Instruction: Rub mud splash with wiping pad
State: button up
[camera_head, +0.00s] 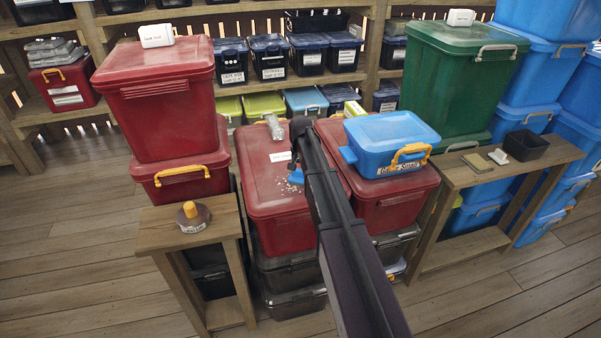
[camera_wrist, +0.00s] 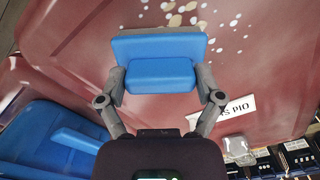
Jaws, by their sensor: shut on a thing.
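The blue wiping pad (camera_wrist: 160,50) has a wide flat base and a raised block handle. My gripper (camera_wrist: 162,82) is shut on the handle, with one finger at each side. The mud splash (camera_wrist: 190,15) is a scatter of pale beige spots on a dark red lid (camera_wrist: 270,60). Spots show just beyond the pad and to its right in the wrist view. In the head view the splash (camera_head: 289,188) lies left of my arm, close to the pad (camera_head: 296,178), which my arm partly hides. I cannot tell whether the pad touches the lid.
A white label (camera_head: 280,157) and a clear object (camera_head: 273,128) lie on the lid's far part. A blue lidded box (camera_head: 390,130) stands right of my arm on another red bin. A taller red bin stack (camera_head: 155,90) rises at left. A small wooden stand (camera_head: 165,240) holds a yellow-knobbed object (camera_head: 191,212).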

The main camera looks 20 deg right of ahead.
aim_at(292, 178)
jog(key=shift+a, duration=0.1)
jog(key=shift+a+f, duration=0.1)
jog(key=shift+a, duration=1.65)
jog(key=shift+a, duration=1.75)
jog(key=shift+d, duration=0.2)
jog(key=shift+w+d, duration=0.1)
jog(key=shift+d, duration=1.5)
jog(key=shift+d, duration=0.15)
